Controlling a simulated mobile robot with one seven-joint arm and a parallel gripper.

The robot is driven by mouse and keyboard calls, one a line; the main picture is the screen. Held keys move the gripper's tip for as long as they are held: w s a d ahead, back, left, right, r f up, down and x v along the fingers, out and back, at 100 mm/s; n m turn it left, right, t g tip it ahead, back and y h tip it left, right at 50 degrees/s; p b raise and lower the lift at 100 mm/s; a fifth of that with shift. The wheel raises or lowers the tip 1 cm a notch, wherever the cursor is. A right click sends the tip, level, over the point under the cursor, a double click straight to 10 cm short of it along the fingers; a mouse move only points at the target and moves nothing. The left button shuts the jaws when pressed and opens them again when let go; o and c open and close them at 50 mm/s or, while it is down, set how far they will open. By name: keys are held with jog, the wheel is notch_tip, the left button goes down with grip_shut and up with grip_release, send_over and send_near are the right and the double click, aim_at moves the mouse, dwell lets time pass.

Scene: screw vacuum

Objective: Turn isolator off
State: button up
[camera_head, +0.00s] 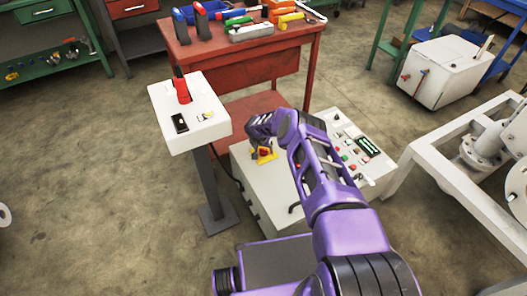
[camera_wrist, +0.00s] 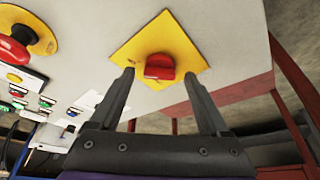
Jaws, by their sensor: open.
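The isolator (camera_wrist: 160,67) is a red rotary knob on a yellow square plate, set on a white panel. In the wrist view it lies just beyond my gripper (camera_wrist: 155,75), between the two dark fingertips. The fingers are spread wide and I see no clear contact with the knob. In the head view the yellow plate (camera_head: 266,155) shows on the left part of the white control box (camera_head: 253,178), and my purple arm reaches over it. The fingers are hard to make out there, and my wrist covers part of the plate.
A red emergency-stop button (camera_wrist: 14,50) on a yellow disc and several small buttons sit left of the isolator in the wrist view. A white pedestal box (camera_head: 200,125) with a red handle stands left of the control box. A red tool table (camera_head: 255,48) stands behind.

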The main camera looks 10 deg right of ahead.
jog(key=shift+w+f, duration=0.1)
jog(key=shift+f, duration=0.1)
grip_shut()
dwell(0.4)
